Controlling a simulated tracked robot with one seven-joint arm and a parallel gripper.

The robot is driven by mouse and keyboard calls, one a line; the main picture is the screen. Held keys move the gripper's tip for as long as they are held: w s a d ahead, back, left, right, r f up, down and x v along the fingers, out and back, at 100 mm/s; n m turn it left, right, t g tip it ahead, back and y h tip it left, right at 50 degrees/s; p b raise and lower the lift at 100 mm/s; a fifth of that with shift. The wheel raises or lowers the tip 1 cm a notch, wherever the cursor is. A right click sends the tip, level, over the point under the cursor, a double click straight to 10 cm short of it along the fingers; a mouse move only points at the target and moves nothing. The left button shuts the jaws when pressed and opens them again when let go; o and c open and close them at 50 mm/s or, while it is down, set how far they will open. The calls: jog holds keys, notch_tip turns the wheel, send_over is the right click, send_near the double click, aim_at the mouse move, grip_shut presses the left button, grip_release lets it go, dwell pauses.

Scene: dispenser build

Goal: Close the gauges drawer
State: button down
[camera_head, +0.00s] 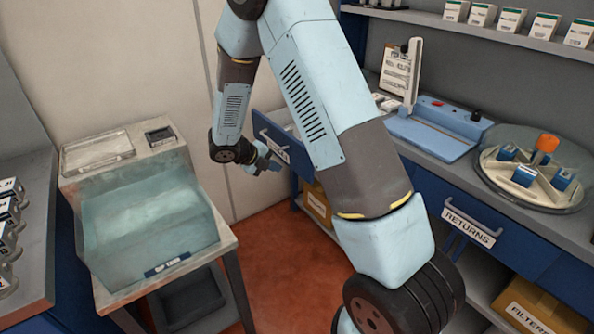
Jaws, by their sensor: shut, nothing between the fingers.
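A blue drawer (265,127) with a bar handle and a white label stands pulled out of the counter, just left of my upper arm. Its label is partly covered and too small to read, so I cannot confirm from it that this is the gauges drawer. My arm hides the drawer's right side and much of its inside. My gripper (273,164) is in front of the drawer, low by its front face. It is small in view and shut, with nothing held. I cannot tell whether it touches the drawer.
A closed drawer labelled RETURNS (468,228) is to the right. The counter carries a blue sealing device (432,132) and a round tray (530,190) with an orange-topped knob. A tub-topped stand (150,215) is at left. Red floor (280,265) is clear between.

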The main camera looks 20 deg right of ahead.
send_near(308, 173)
notch_tip(308, 173, down, 4)
jog(key=shift+w+d, duration=0.2)
jog(key=shift+d, duration=0.5)
jog(key=shift+w+d, duration=0.2)
jog(key=shift+d, duration=0.5)
jog(key=shift+w+d, duration=0.2)
jog(key=shift+d, duration=0.5)
